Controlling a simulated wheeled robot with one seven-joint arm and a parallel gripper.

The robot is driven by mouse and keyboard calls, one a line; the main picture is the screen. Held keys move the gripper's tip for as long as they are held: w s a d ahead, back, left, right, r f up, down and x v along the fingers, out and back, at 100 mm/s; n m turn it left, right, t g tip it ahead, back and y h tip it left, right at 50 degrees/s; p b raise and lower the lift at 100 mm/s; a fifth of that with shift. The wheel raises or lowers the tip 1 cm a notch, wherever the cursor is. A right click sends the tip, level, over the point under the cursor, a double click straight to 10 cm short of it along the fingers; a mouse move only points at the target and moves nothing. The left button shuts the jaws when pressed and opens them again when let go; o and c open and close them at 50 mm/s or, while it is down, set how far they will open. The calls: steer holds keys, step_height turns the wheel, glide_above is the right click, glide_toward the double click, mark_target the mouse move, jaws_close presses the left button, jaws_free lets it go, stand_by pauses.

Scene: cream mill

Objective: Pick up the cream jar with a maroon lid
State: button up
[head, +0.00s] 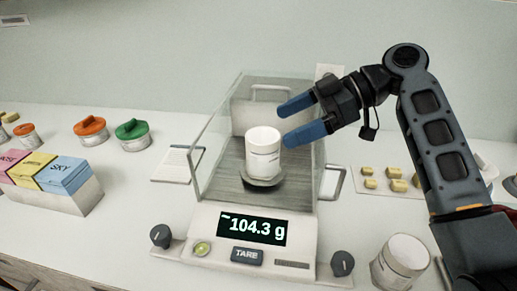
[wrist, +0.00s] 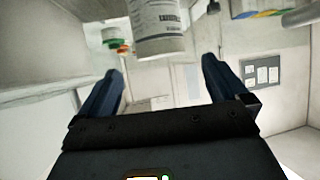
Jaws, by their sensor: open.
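I see no maroon lid clearly in either view. A white jar (head: 263,158) with a printed label stands upright on the round pan of a balance (head: 212,222). My gripper (head: 286,123) is open, its two blue fingers pointing left at the jar's upper right. In the wrist view, a labelled white jar (wrist: 157,28) shows at the top, in line with the gap between the open fingers (wrist: 161,68). I cannot tell whether a finger touches it. Another white jar (head: 402,260) stands at the lower right, its top pale.
An orange-lidded jar (head: 91,131) and a green-lidded jar (head: 133,134) stand at left. Pink, yellow and blue boxes (head: 62,174) sit in front of them. Small yellow blocks (head: 394,172) lie at right.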

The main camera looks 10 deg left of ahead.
mark_target(263, 137)
steer(key=p+x, duration=0.2)
steer(key=x, duration=0.4)
steer(key=shift+s+a+f, duration=0.1)
steer(key=shift+a+f, duration=0.15)
steer(key=shift+a, duration=0.05)
steer(key=shift+c, duration=0.2)
